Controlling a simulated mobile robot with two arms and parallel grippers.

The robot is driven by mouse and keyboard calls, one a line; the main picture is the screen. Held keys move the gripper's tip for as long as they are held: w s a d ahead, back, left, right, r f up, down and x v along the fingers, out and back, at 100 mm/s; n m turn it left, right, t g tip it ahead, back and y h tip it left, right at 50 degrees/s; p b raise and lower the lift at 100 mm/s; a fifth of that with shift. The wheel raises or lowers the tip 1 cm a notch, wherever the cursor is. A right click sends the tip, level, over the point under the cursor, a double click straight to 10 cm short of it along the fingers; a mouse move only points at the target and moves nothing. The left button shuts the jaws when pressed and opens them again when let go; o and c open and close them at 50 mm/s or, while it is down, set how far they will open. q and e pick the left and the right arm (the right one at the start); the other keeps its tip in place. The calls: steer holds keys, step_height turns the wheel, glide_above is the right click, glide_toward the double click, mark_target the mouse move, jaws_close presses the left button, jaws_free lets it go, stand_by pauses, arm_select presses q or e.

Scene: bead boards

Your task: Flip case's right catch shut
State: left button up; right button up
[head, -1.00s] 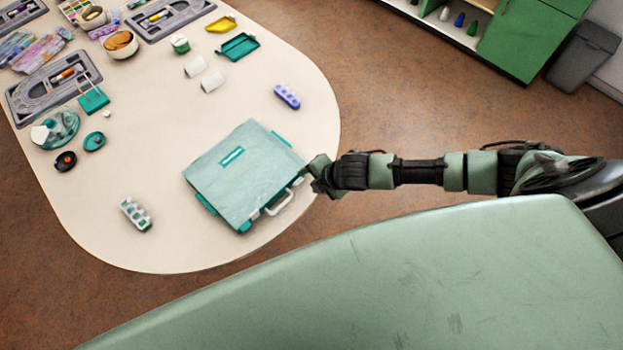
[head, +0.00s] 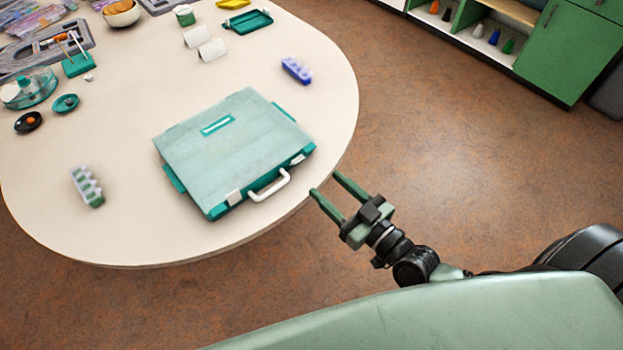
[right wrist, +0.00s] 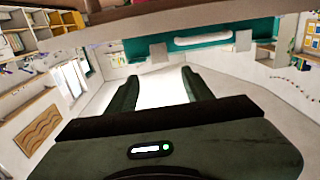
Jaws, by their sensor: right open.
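The teal case (head: 235,140) lies closed-looking on the table, its white handle (head: 269,186) facing the near right edge. Its right catch (head: 297,158) is a small pale tab on the front side, and the left catch (head: 233,197) is beyond the handle's other end. Whether either catch is fastened is too small to tell. My right gripper (head: 325,183) is open and empty, off the table's edge, its fingers pointing toward the case's front without touching it. In the right wrist view the teal case front (right wrist: 215,55) shows beyond the open fingers (right wrist: 158,76). My left gripper is out of view.
The pale table (head: 330,95) has bare room around the case. A blue bead holder (head: 297,70) stands behind it and a green-and-white one (head: 87,187) to the left. Trays, bowls and rolls fill the far left. A green cabinet (head: 565,50) stands far right.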

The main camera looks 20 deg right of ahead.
mark_target(296, 160)
steer(key=x, duration=0.8)
steer(key=shift+p, duration=0.35)
steer(key=shift+s, duration=0.1)
steer(key=shift+r, duration=0.1)
jaws_close()
